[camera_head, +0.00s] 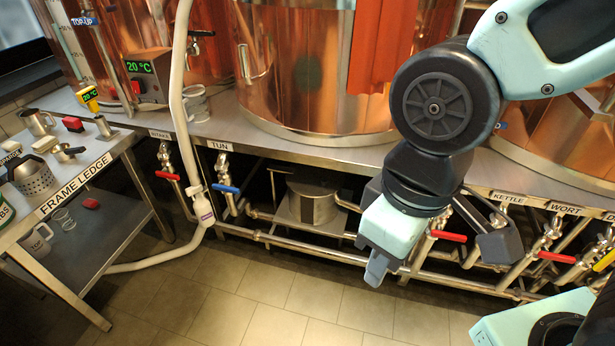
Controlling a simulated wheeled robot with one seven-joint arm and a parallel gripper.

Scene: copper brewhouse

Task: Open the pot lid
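No separate pot lid can be made out in this view. Large copper vessels stand along the steel bench: one in the middle (300,75), one at the left (150,40), and one partly hidden behind my arm at the right (545,125). Their tops are out of the frame. A small steel cylinder with a flat top (313,203) sits under the bench; I cannot tell whether it is a pot. My gripper (377,268) hangs in front of the bench, pointing down, right of that cylinder and apart from it. Its finger opening is not clear, and I see nothing held.
Pipes and valves with red (449,236) and blue (226,188) handles run along the bench front. A white hose (178,90) hangs at the left. The tiled floor (270,300) in front is clear.

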